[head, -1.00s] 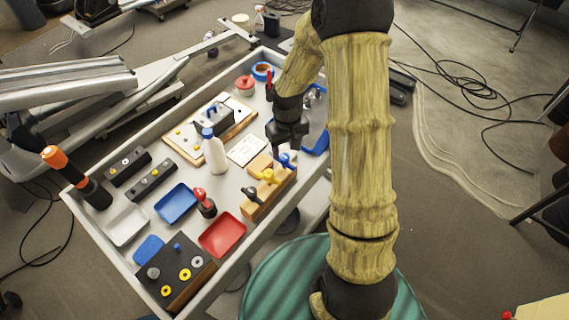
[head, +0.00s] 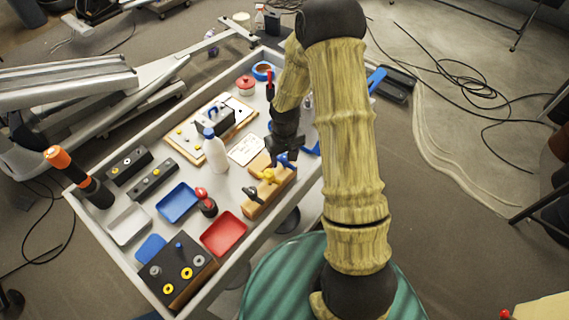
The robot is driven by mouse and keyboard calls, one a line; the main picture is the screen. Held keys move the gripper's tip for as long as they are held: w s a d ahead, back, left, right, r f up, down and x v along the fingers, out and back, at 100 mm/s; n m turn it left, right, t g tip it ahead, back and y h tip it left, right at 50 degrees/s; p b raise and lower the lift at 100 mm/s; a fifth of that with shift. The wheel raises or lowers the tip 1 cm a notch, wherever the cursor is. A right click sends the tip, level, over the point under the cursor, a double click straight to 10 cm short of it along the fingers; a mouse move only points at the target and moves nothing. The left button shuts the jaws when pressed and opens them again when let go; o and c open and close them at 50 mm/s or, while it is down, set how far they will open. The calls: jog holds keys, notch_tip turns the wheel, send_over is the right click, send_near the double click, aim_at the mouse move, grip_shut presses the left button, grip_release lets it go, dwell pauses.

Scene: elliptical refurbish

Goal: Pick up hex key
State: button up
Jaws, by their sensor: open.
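A wooden block (head: 275,196) on the workbench holds coloured-handled tools, a blue one (head: 284,159), a yellow one (head: 267,176) and a black one (head: 251,194). They look like T-handle keys, but I cannot tell which one is meant by hex key. My gripper (head: 281,152) is open and empty, just above the far end of the block, close to the blue handle. The fingertips are dark and small, so I cannot tell whether they touch the blue handle.
A red tray (head: 223,234), a blue tray (head: 177,203) and a black box with knobs (head: 178,268) are nearer. A red-handled tool (head: 270,85) stands behind.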

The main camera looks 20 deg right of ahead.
jog(key=shift+c, duration=0.4)
grip_shut()
notch_tip(320, 180, up, 10)
jog(key=shift+r+b, duration=0.1)
jog(key=shift+b, duration=0.45)
